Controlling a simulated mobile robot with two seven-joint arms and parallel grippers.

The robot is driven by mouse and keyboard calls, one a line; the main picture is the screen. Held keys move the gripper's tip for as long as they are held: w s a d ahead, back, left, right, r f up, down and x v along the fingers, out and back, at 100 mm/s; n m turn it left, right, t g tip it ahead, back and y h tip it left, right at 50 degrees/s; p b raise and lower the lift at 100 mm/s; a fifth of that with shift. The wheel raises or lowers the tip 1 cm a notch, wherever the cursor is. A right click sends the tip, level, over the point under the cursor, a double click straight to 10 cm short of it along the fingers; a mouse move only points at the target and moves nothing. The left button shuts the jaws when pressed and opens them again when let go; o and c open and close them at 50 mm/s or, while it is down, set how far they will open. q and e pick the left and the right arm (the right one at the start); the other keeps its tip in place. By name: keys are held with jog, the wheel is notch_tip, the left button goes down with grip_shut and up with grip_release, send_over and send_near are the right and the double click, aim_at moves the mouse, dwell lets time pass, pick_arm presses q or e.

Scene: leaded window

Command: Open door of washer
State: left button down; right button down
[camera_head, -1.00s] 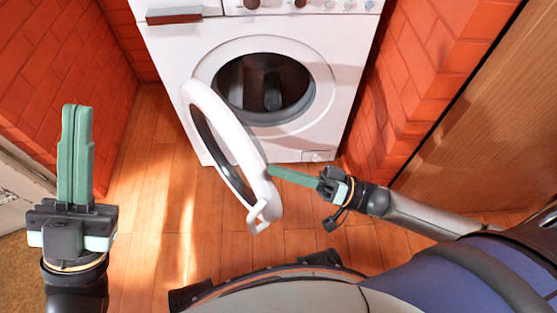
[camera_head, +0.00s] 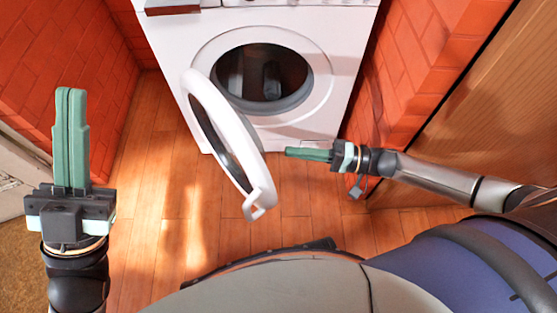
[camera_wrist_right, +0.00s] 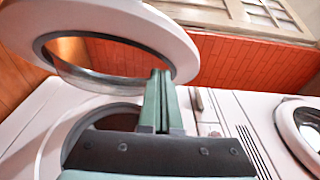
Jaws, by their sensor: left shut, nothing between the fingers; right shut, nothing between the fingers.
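The white washer (camera_head: 335,110) stands at the back in the head view, with its round drum opening (camera_head: 262,80) showing dark inside. Its round door (camera_head: 245,165) is swung wide open on the left, standing out toward me, with a small latch piece at its near edge. My right gripper (camera_head: 288,152) is shut and empty, just right of the door and apart from it, in front of the washer. In the right wrist view the door (camera_wrist_right: 165,30) shows beyond the shut fingers (camera_wrist_right: 160,75). My left gripper (camera_head: 70,92) is shut and empty at the far left, away from the washer.
Red brick walls (camera_head: 60,60) flank the washer on both sides. A wooden panel (camera_head: 490,110) stands at the right, near my right arm. The wooden floor (camera_head: 165,190) is clear between my left gripper and the door.

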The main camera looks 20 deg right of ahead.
jog(key=shift+s+a, duration=0.25)
jog(key=shift+a, duration=1)
jog(key=shift+s+a, duration=0.2)
jog(key=shift+a, duration=1)
jog(key=shift+a, duration=0.1)
